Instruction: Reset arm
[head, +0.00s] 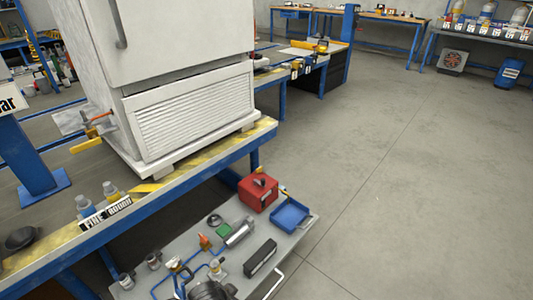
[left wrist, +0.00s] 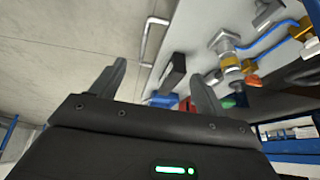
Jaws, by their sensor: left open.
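My left gripper (left wrist: 157,70) shows in the left wrist view with its two dark fingers spread apart. Nothing is between the fingers. The view is tilted, and the loaded cart appears beyond the fingers. I cannot pick out the left gripper for certain in the head view. My right gripper does not show in either view.
A grey cart (head: 297,228) holds a red box (head: 258,192), a blue tray (head: 291,215), a black box (head: 260,257) and pipe fittings. A blue workbench (head: 205,163) carries a white cabinet (head: 185,110). Open floor (head: 420,170) lies to the right.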

